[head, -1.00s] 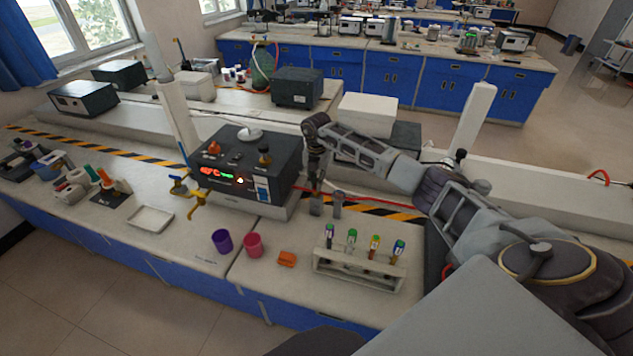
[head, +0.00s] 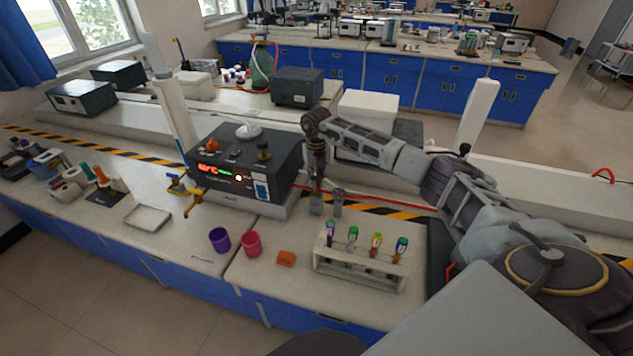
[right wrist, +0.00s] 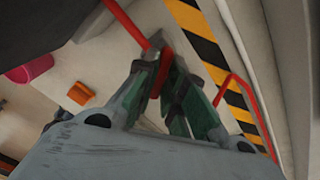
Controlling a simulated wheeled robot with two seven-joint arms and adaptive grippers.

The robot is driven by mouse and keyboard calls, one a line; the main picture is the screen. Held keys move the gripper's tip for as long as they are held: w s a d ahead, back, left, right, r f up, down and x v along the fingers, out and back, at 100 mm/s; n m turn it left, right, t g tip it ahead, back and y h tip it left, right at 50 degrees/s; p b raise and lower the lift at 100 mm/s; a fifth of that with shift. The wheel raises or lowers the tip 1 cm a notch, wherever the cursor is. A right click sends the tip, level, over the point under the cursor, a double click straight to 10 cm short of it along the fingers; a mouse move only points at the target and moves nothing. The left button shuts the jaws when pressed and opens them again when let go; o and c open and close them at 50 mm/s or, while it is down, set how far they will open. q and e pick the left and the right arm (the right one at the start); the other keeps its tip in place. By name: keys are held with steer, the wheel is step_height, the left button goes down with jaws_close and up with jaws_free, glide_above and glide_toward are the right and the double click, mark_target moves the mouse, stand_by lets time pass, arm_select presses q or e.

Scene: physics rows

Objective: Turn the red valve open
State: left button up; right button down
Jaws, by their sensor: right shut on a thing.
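My right gripper (head: 327,203) points down over the bench, just right of the dark instrument box. In the right wrist view its fingers (right wrist: 170,105) are closed around a red piece, the red valve handle (right wrist: 163,72), which shows between the green-lined pads. Most of the valve body is hidden by the fingers, so I cannot tell how far it is turned. A red pipe (right wrist: 127,24) runs up to the grip from the upper left. My left gripper is not in view.
The instrument box (head: 245,165) with lit display stands left of the gripper. A test tube rack (head: 360,272), an orange block (head: 286,258), a pink cup (head: 252,244) and a purple cup (head: 219,239) stand in front. A yellow-black striped strip (head: 400,214) runs behind.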

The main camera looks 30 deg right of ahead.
steer(key=n+b, duration=0.2)
steer(key=n, duration=0.3)
steer(key=shift+w+n, duration=0.1)
steer(key=shift+n, duration=0.2)
steer(key=shift+r+n+b, duration=0.15)
steer(key=shift+n+b, duration=0.5)
steer(key=shift+n, duration=1.95)
steer(key=c, duration=1.5)
jaws_free()
steer(key=shift+r, duration=0.8)
step_height(320, 180, up, 10)
steer(key=shift+r, duration=0.15)
